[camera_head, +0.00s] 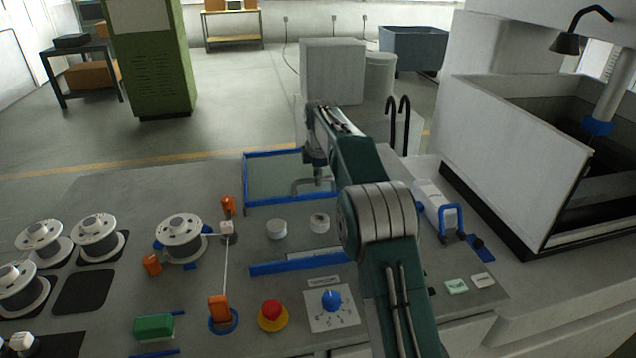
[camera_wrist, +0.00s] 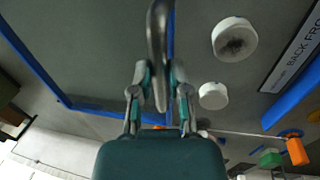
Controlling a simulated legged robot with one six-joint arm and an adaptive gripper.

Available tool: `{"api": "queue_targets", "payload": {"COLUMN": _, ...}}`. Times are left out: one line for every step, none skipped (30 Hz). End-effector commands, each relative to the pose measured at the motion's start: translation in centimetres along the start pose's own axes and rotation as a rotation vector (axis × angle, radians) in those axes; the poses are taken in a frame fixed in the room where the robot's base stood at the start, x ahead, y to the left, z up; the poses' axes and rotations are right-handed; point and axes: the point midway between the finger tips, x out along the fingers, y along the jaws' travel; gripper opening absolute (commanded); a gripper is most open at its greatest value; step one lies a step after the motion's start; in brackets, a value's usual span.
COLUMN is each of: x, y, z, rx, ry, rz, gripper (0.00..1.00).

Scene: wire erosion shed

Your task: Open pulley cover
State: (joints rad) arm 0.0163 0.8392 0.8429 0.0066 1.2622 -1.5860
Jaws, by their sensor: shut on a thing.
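The pulley cover (camera_head: 262,173) is a grey panel in a blue frame, at the middle of the bench in the head view. Its panel fills much of the left of the wrist view (camera_wrist: 85,50). A grey curved bar handle (camera_head: 302,184) is at its right side. My gripper (camera_head: 318,178) is shut on this handle, with one finger on each side of the bar in the wrist view (camera_wrist: 158,92). Two white pulleys, a left one (camera_head: 276,229) and a right one (camera_head: 319,222), show uncovered on the near side of the frame. My arm hides the cover's right end.
A blue strip (camera_head: 285,266) with a label lies nearer than the pulleys. Wire spools (camera_head: 180,238) and orange guides (camera_head: 218,308) stand at left. A red button (camera_head: 271,312) and a blue knob (camera_head: 332,298) are in front. A tall open tank (camera_head: 510,160) stands at right.

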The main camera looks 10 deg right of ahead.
Motion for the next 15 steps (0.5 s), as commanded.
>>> {"api": "queue_targets", "payload": {"x": 0.2, "y": 0.4, "z": 0.5, "rx": 0.004, "ry": -0.008, "rz": 0.0, "gripper": 0.0}}
{"api": "queue_targets", "payload": {"x": 0.2, "y": 0.6, "z": 0.5, "rx": 0.004, "ry": -0.008, "rz": 0.001, "gripper": 0.0}}
{"api": "queue_targets", "payload": {"x": 0.2, "y": 0.8, "z": 0.5, "rx": 0.004, "ry": -0.008, "rz": 0.002, "gripper": 0.0}}
{"api": "queue_targets", "payload": {"x": 0.3, "y": 0.9, "z": 0.5, "rx": 0.004, "ry": -0.008, "rz": 0.0, "gripper": 0.0}}
{"api": "queue_targets", "payload": {"x": 0.3, "y": 1.0, "z": 0.5, "rx": 0.004, "ry": -0.008, "rz": 0.001, "gripper": 0.0}}
{"api": "queue_targets", "payload": {"x": 0.3, "y": 1.2, "z": 0.5, "rx": 0.004, "ry": -0.008, "rz": 0.001, "gripper": 0.0}}
{"api": "queue_targets", "payload": {"x": 0.3, "y": 1.3, "z": 0.5, "rx": 0.004, "ry": -0.008, "rz": 0.002, "gripper": 0.0}}
{"api": "queue_targets", "payload": {"x": 0.3, "y": 1.4, "z": 0.5, "rx": 0.004, "ry": -0.008, "rz": 0.001, "gripper": 0.0}}
{"api": "queue_targets", "payload": {"x": 0.3, "y": 1.5, "z": 0.5, "rx": 0.004, "ry": -0.008, "rz": 0.0, "gripper": 0.0}}
{"api": "queue_targets", "payload": {"x": 0.3, "y": 1.5, "z": 0.5, "rx": 0.004, "ry": -0.008, "rz": 0.0, "gripper": 0.0}}
{"api": "queue_targets", "payload": {"x": 0.3, "y": 1.6, "z": 0.5, "rx": 0.004, "ry": -0.008, "rz": 0.0, "gripper": 0.0}}
{"api": "queue_targets", "payload": {"x": 0.3, "y": 1.6, "z": 0.5, "rx": 0.004, "ry": -0.008, "rz": 0.0, "gripper": 0.0}}
{"api": "queue_targets", "payload": {"x": 0.3, "y": 1.6, "z": 0.5, "rx": 0.004, "ry": -0.008, "rz": 0.0, "gripper": 0.0}}
{"api": "queue_targets", "payload": {"x": 0.3, "y": 1.7, "z": 0.5, "rx": 0.004, "ry": -0.008, "rz": 0.0, "gripper": 0.0}}
{"api": "queue_targets", "payload": {"x": 0.3, "y": 1.7, "z": 0.5, "rx": 0.004, "ry": -0.008, "rz": 0.001, "gripper": 0.0}}
